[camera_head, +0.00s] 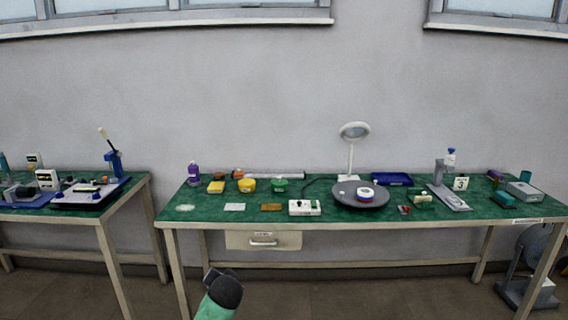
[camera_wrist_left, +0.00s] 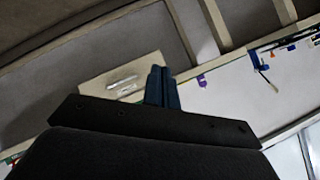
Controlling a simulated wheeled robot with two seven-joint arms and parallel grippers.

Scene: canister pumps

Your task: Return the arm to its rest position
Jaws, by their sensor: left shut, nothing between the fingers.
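My left arm shows low in the head view, with a green link and a dark wrist. My left gripper (camera_head: 211,274) is below the front edge of the green-topped bench (camera_head: 330,218), apart from it, with only bare floor around it. In the left wrist view the two dark blue fingers (camera_wrist_left: 162,84) lie together, shut and empty. Behind them, the pale drawer (camera_wrist_left: 120,76) under the bench shows tilted. It also shows in the head view (camera_head: 285,240). My right gripper is in neither view.
A second bench (camera_head: 133,187) stands at the left. The floor before the benches is free.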

